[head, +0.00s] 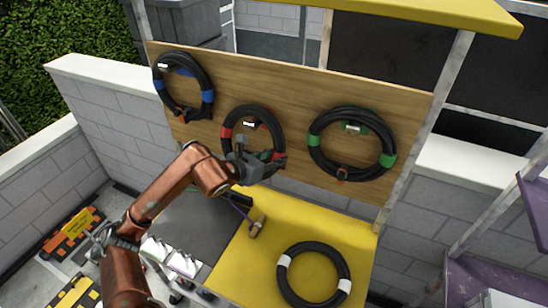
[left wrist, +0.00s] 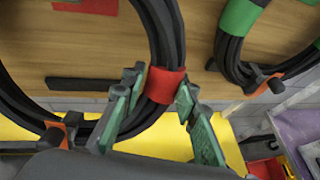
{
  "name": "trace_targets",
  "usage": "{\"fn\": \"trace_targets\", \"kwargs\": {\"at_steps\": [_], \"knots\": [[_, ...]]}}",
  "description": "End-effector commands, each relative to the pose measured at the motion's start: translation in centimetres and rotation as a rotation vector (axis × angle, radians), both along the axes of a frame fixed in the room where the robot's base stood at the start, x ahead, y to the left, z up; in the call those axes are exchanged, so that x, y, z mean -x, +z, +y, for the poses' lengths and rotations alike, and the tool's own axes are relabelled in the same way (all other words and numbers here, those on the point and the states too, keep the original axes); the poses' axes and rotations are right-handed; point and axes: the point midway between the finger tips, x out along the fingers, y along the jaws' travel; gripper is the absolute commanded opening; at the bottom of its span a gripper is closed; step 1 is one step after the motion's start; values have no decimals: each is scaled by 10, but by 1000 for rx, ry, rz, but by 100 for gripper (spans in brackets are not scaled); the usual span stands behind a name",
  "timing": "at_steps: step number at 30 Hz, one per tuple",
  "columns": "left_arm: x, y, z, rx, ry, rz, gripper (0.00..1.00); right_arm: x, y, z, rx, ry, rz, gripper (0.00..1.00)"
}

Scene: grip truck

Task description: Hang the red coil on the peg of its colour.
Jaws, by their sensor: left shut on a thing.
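The red coil (head: 236,113), black with red bands, is upright against the wooden board, in the middle. My left gripper (head: 274,160) is at its lower right side. In the left wrist view, the gripper's green-padded fingers (left wrist: 160,92) are on either side of a red band (left wrist: 166,84) and shut on the coil. A red plate with a pale label (head: 249,124) shows inside the ring; it also shows in the left wrist view (left wrist: 85,5). I cannot tell whether the coil's weight rests on the peg. My right gripper is not in view.
A blue-banded coil (head: 207,82) hangs at left and a green-banded coil (head: 387,160) at right on the board (head: 300,85). A white-banded coil (head: 283,281) and a mallet (head: 256,228) lie on the yellow worktop (head: 305,222). Purple shelves (head: 480,258) stand at right.

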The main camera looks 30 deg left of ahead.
Motion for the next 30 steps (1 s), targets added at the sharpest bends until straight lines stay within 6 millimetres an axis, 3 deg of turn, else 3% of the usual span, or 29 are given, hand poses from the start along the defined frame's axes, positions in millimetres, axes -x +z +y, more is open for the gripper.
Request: {"fn": "trace_targets", "kwargs": {"at_steps": [13,14,22,30], "knots": [[0,3,1,-2,1,-7,0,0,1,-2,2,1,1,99],[0,3,1,-2,1,-8,30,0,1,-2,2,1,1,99],[0,2,1,-1,1,-4,48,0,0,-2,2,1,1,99],[1,-3,1,2,2,9,48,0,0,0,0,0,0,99]]}}
